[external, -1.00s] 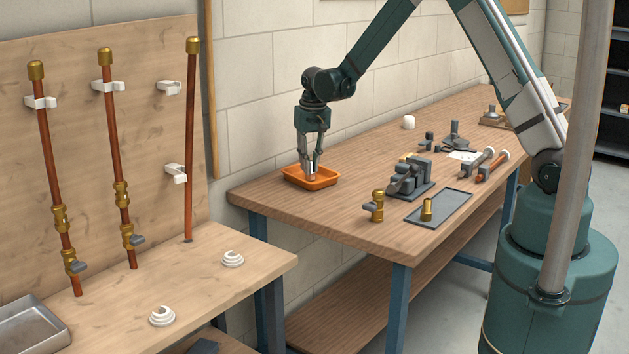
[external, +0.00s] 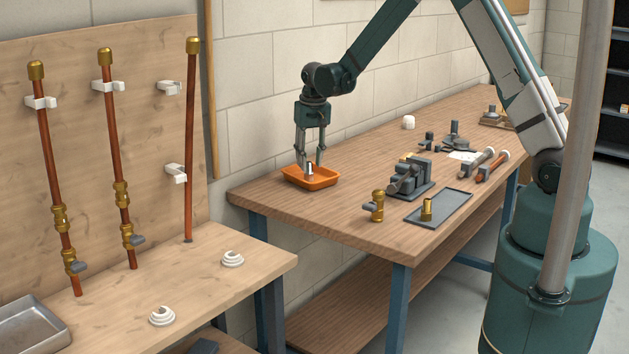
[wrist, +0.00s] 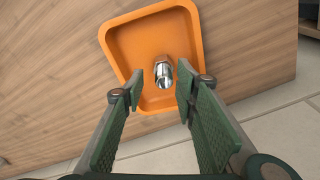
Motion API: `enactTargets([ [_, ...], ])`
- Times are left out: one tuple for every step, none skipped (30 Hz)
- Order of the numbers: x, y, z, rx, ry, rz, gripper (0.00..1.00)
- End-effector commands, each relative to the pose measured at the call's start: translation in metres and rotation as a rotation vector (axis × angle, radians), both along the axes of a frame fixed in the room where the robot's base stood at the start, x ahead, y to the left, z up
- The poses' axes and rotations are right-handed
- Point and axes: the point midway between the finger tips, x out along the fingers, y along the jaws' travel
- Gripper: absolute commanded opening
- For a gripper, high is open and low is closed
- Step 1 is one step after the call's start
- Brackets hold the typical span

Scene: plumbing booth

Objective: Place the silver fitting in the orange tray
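The silver fitting (wrist: 163,74) is inside the orange tray (wrist: 122,50), on its floor, in the wrist view. In the external view the fitting (external: 310,169) shows as a small shiny piece standing in the tray (external: 318,184), which lies at the near left end of the workbench. My gripper (wrist: 159,90) is open, with its two fingers apart on either side of the fitting and a gap on each side. In the external view my gripper (external: 312,162) points down just above the tray.
To the right on the workbench (external: 290,212) are a grey vise (external: 408,178), a brass valve (external: 376,206) and a grey flat tray (external: 455,204) with a brass fitting. A white cap (external: 408,122) stands farther back. The bench is bare around the orange tray.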

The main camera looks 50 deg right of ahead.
Motion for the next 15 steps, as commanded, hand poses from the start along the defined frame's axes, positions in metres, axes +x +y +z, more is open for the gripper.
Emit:
enactTargets([
  [-0.001,0.001,0.006,0.0,0.0,0.0,0.3],
  [-0.002,0.001,0.01,0.0,0.0,0.0,0.3],
  [-0.002,0.001,0.015,0.0,0.0,0.0,0.3],
  [-0.002,0.001,0.019,0.0,0.0,0.0,0.3],
  [-0.003,0.001,0.023,0.0,0.0,0.0,0.3],
  [-0.003,0.002,0.028,0.0,0.0,0.0,0.3],
  [-0.004,0.002,0.033,0.0,0.0,0.0,0.3],
  [-0.005,0.002,0.037,0.0,0.0,0.0,0.3],
  [-0.005,0.003,0.043,0.0,0.0,0.0,0.3],
  [-0.005,0.003,0.047,0.0,0.0,0.0,0.3],
  [-0.006,0.003,0.051,0.0,0.0,0.0,0.3],
  [-0.007,0.004,0.057,0.0,0.0,0.0,0.3],
  [-0.007,0.004,0.061,0.0,0.0,0.0,0.3],
  [-0.007,0.004,0.066,0.0,0.0,0.0,0.3],
  [-0.008,0.004,0.071,0.0,0.0,0.0,0.3],
])
